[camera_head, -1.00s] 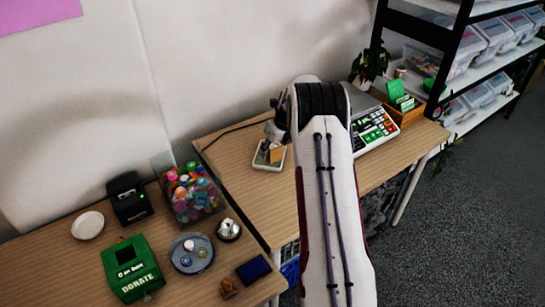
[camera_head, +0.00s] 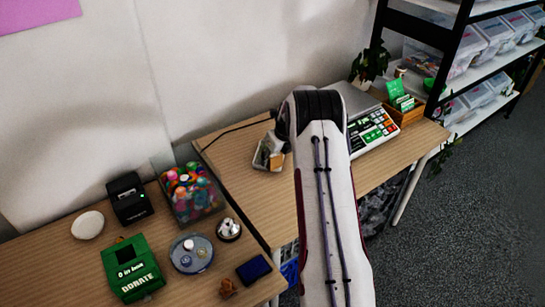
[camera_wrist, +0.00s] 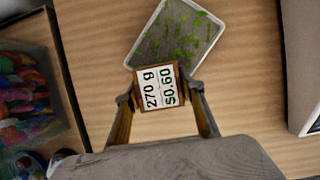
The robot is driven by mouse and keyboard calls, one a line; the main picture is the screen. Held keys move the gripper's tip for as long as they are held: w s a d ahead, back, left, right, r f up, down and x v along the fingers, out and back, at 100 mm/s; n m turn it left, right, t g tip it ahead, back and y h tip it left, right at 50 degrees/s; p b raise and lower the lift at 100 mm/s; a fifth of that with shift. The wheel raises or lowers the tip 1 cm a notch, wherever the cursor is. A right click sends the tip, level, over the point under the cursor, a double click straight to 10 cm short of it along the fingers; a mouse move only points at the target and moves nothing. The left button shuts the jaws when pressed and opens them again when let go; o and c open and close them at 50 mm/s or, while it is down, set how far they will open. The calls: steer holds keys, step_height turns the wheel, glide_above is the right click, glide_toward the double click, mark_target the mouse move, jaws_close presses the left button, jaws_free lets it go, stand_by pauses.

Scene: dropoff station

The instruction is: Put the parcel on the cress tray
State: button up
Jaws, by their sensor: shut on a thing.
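The parcel (camera_wrist: 158,88) is a small brown box with a white label reading 270 g and $0.60. My gripper (camera_wrist: 160,93) is shut on it from both sides in the wrist view. The cress tray (camera_wrist: 137,48) is a shallow white-rimmed tray with green sprigs on a grey bed. The parcel covers its near corner in this view; whether they touch I cannot tell. In the head view the tray (camera_head: 258,161) sits on the right table, partly hidden by my gripper (camera_head: 274,150).
A scale with a keypad (camera_head: 374,131) stands right of the tray. On the left table are a bin of colourful items (camera_head: 190,190), a green donation box (camera_head: 132,270), a bell (camera_head: 229,229) and a black device (camera_head: 128,197). Bare wood lies in front of the tray.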

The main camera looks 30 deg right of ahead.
steer(key=o, duration=1.3)
steer(key=shift+r, duration=0.15)
steer(key=shift+s+r, duration=0.2)
steer(key=shift+r, duration=0.5)
steer(key=v, duration=1)
steer(key=shift+s+r, duration=0.2)
steer(key=shift+r, duration=0.15)
steer(key=shift+r, duration=0.1)
